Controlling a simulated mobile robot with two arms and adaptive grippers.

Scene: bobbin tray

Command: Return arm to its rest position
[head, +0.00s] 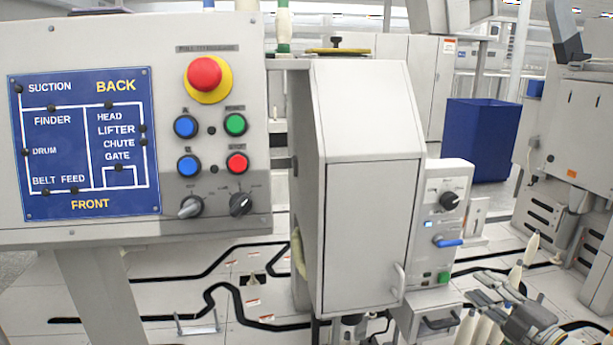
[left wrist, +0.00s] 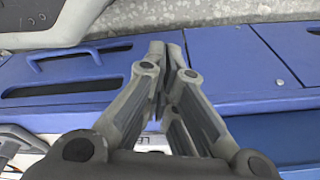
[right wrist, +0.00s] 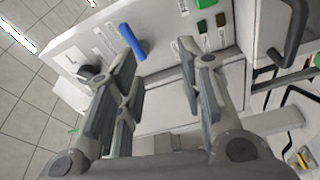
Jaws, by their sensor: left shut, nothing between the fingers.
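My right gripper (head: 484,290) shows at the lower right of the head view, in front of the machine and beside some pale bobbins (head: 468,326). In the right wrist view its fingers (right wrist: 158,72) are spread apart with nothing between them, and a control panel lies beyond. My left gripper (left wrist: 166,58) shows only in the left wrist view. Its fingers are closed together and empty, over a blue surface (left wrist: 235,62). The left arm is outside the head view.
A control panel (head: 230,30) with a red stop button (head: 204,74) fills the left. A grey cabinet (head: 368,235) stands in the middle. A smaller control box (head: 455,177) with a blue lever (head: 447,242) is near my right gripper; the lever also shows in the right wrist view (right wrist: 132,42).

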